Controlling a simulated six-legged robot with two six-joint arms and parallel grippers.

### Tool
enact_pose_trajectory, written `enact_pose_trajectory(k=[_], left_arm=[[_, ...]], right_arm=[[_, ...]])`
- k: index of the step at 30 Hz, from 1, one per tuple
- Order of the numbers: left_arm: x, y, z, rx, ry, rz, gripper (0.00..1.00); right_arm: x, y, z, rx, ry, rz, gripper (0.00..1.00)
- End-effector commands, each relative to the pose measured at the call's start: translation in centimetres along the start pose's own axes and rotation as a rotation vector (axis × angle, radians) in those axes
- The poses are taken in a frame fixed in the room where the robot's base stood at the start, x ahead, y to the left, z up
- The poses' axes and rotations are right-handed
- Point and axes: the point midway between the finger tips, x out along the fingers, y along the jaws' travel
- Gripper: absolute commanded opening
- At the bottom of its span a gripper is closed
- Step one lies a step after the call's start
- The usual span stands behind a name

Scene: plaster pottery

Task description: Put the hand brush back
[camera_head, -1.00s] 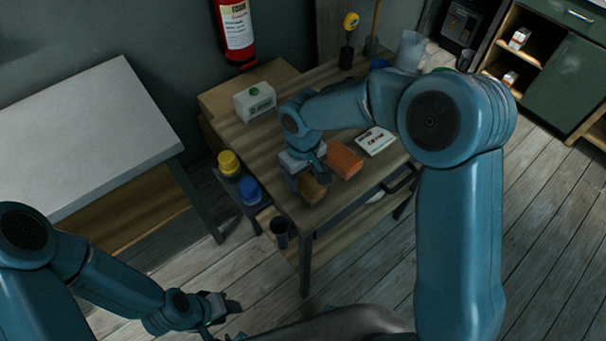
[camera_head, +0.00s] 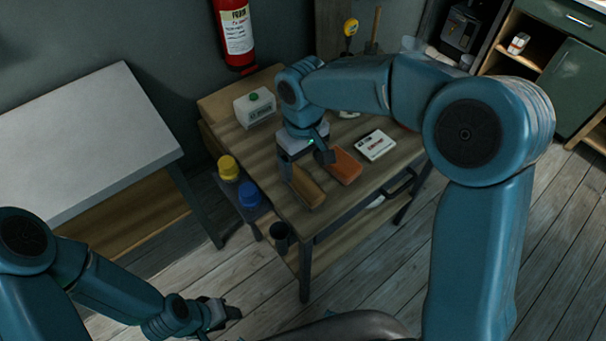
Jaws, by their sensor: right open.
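A brown wooden block-like thing, which looks like the hand brush (camera_head: 308,188), lies at the near edge of the wooden table (camera_head: 260,150). Its bristles cannot be made out. My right gripper (camera_head: 306,164) is open just behind and above its far end, with one finger on either side and nothing seen between them. Whether a finger touches it I cannot tell. An orange-brown block (camera_head: 346,166) lies just right of the brush. My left gripper (camera_head: 217,312) hangs low over the floor at the bottom left, its jaws too small and dark to judge.
A white jug with a green cap (camera_head: 254,107) stands at the table's back left, and a white labelled box (camera_head: 376,145) lies right of the orange-brown block. Yellow-lidded (camera_head: 228,168) and blue-lidded (camera_head: 249,193) jars and a dark cup (camera_head: 280,236) are at the table's left side.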

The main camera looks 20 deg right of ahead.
Motion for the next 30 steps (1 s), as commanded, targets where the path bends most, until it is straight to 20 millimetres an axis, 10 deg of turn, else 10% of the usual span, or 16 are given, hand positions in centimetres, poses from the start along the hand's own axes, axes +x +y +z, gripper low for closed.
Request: enact_pose_trajectory(k=[9, 30], left_arm=[[-0.1, 0.0, 0.0, 0.0, 0.0, 0.0, 0.43], [-0.1, 0.0, 0.0, 0.0, 0.0, 0.0, 0.43]], right_arm=[[-4.1, 0.0, 0.0, -0.001, -0.001, 0.0, 0.81], [-4.2, -0.1, 0.1, -0.001, -0.001, 0.0, 0.81]])
